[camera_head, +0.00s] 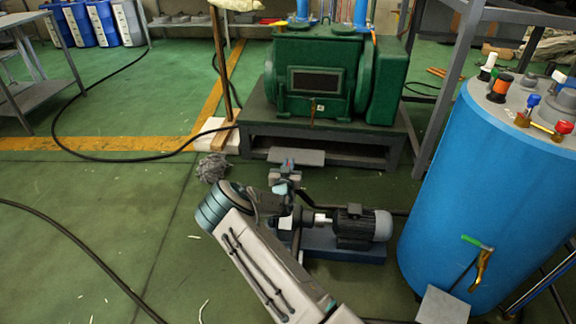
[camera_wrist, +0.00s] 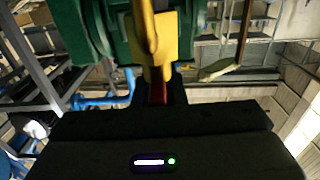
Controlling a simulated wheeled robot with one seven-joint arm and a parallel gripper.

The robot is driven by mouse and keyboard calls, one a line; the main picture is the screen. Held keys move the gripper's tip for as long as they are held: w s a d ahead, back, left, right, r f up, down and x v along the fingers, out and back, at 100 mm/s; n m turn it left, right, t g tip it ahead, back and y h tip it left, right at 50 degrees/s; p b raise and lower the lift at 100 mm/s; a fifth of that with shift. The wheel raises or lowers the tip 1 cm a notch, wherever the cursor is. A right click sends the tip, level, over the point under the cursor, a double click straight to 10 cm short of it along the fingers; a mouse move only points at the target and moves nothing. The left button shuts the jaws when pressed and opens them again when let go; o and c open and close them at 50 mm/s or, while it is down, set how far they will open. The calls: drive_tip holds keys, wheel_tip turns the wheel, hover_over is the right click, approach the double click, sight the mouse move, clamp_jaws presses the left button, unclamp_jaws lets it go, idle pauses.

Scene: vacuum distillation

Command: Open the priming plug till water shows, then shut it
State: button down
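The small pump set, with a grey motor (camera_head: 357,224) on a blue base (camera_head: 345,247), sits on the floor in the head view. My arm reaches to its left end, and my gripper (camera_head: 285,182) is over or beside that end. My arm covers much of the pump's left part. I cannot pick out the priming plug or any water for sure. In the wrist view, a yellow part (camera_wrist: 157,48) with a dark red piece (camera_wrist: 158,92) stands in line with my gripper's dark body. I cannot tell whether the gripper holds it; the fingertips are not clear.
A green machine (camera_head: 313,79) stands on a dark stand (camera_head: 262,119) behind the pump. A blue tank (camera_head: 475,180) with taps on top stands close on the right. Black hoses (camera_head: 120,160) cross the floor at left. Open green floor lies at front left.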

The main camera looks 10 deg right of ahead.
drive_tip(key=shift+n+y, duration=0.4)
drive_tip(key=shift+y, duration=0.2)
drive_tip(key=shift+n+y+p, duration=0.3)
drive_tip(key=shift+y+p, duration=0.1)
drive_tip(key=shift+y, duration=0.1)
drive_tip(key=n+y, duration=0.1)
drive_tip(key=y, duration=0.1)
drive_tip(key=n+y, duration=0.1)
drive_tip(key=y, duration=0.1)
drive_tip(key=n+y+p, duration=0.1)
drive_tip(key=y, duration=0.1)
drive_tip(key=shift+a+n+t, duration=0.3)
drive_tip(key=shift+n, duration=0.1)
drive_tip(key=n+g+y+b, duration=0.2)
drive_tip(key=n+g+y, duration=0.2)
drive_tip(key=a+n+g+y+b, duration=0.1)
drive_tip(key=n+g+y+b, duration=0.2)
drive_tip(key=n+y, duration=0.1)
drive_tip(key=s+n+g+y+b, duration=0.1)
drive_tip(key=n+g+y+b, duration=0.2)
drive_tip(key=y, duration=0.3)
drive_tip(key=shift+a+f+n+g, duration=0.1)
drive_tip(key=shift+a+n+g, duration=0.2)
drive_tip(key=shift+n+g, duration=0.45)
drive_tip(key=shift+g+y, duration=0.3)
drive_tip(key=shift+g, duration=0.05)
drive_tip(key=c, duration=1.5)
unclamp_jaws()
